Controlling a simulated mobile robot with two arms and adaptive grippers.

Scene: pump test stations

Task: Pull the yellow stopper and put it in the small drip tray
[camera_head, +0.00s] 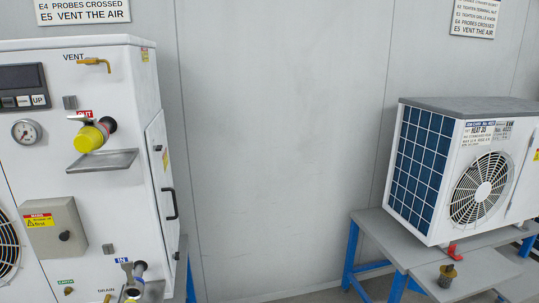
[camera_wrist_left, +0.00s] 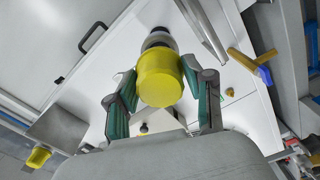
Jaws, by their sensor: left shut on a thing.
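My left gripper (camera_wrist_left: 160,100) is shut on a yellow stopper (camera_wrist_left: 160,80). The stopper is at the end of the lower port, marked IN; I cannot tell whether it is fully seated. Another yellow stopper (camera_head: 90,139) is on the OUT port, above a wider metal tray (camera_head: 103,161). My right gripper is in neither view.
The white cabinet has a door handle (camera_head: 171,204) on its side, a grey box (camera_head: 56,227) with a black knob, and a yellow vent lever (camera_head: 95,63). A yellow-handled valve (camera_wrist_left: 262,60) is near the held stopper. A fan unit (camera_head: 465,165) stands on a bench at right.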

